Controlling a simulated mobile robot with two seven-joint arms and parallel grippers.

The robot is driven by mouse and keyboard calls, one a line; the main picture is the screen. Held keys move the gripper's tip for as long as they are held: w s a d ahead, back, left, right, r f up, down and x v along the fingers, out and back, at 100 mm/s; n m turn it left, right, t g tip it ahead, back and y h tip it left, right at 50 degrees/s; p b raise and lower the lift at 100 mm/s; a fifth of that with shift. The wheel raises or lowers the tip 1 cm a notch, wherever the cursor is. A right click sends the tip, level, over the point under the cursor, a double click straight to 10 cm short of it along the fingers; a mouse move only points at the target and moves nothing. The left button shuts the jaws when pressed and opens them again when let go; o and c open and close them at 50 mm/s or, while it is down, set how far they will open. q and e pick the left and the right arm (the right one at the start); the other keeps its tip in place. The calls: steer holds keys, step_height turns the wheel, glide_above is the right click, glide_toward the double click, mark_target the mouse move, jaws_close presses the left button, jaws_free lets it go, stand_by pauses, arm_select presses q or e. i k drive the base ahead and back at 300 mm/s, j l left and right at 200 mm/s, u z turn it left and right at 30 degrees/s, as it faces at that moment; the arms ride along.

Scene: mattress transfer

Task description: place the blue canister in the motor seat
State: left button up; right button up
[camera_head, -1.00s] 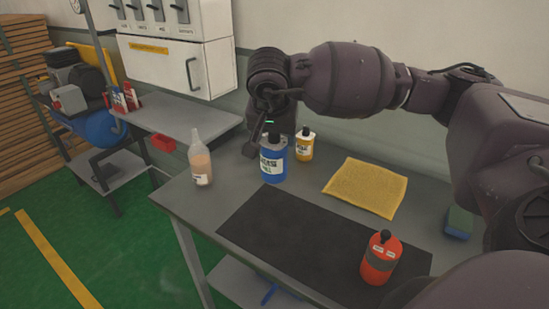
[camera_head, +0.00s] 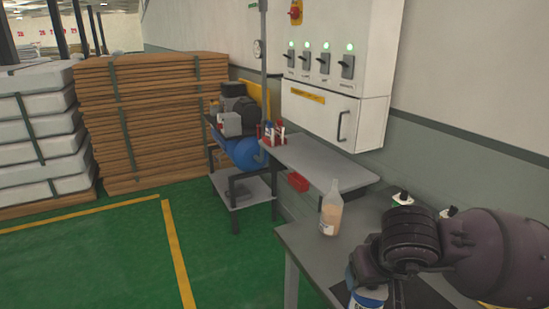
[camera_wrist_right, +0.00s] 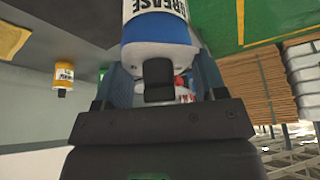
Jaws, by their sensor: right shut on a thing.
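The blue canister (camera_head: 369,294), blue and white with a grease label and a dark cap, is at the lower right in the head view, partly hidden by my right arm. It fills the top of the right wrist view (camera_wrist_right: 158,50). My right gripper (camera_wrist_right: 158,88) is shut on it at the cap end. I cannot tell whether it is clear of the bench. Left of the bench, a dark motor unit (camera_head: 238,112) sits above a blue tank (camera_head: 247,153) on a stand. Which part is the motor seat is unclear. My left gripper is not in view.
A clear bottle (camera_head: 331,212) stands on the grey bench (camera_head: 307,245). A grey shelf (camera_head: 318,166) carries a red-and-white holder (camera_head: 272,135). A yellow bottle (camera_wrist_right: 62,77) shows in the wrist view. Stacked boards (camera_head: 150,110) stand behind open green floor (camera_head: 120,250).

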mark_target(247, 101)
steer(key=i+j+u, duration=0.1)
steer(key=i+j, duration=0.15)
steer(key=j, duration=0.2)
steer(key=i+j+u, duration=0.1)
steer(key=i+j, duration=0.15)
steer(key=j, duration=0.15)
steer(key=i+j+u, duration=0.1)
steer(key=i+j, duration=0.15)
steer(key=j, duration=0.15)
steer(key=i+j+u, duration=0.2)
steer(key=i, duration=0.25)
steer(key=i+j+u, duration=0.2)
steer(key=i, duration=0.25)
steer(key=i+l, duration=0.1)
steer(key=i, duration=1)
steer(key=i+j+z, duration=0.1)
steer(key=i, duration=1)
steer(key=i+z, duration=0.15)
steer(key=i, duration=0.55)
steer(key=i+z, duration=0.15)
steer(key=i, duration=0.55)
steer(key=i+j+z, duration=0.15)
steer(key=i, duration=0.6)
steer(key=i+z, duration=0.3)
steer(key=z, duration=0.2)
steer(key=i+j+z, duration=0.1)
steer(key=i+z, duration=0.15)
steer(key=z, duration=0.25)
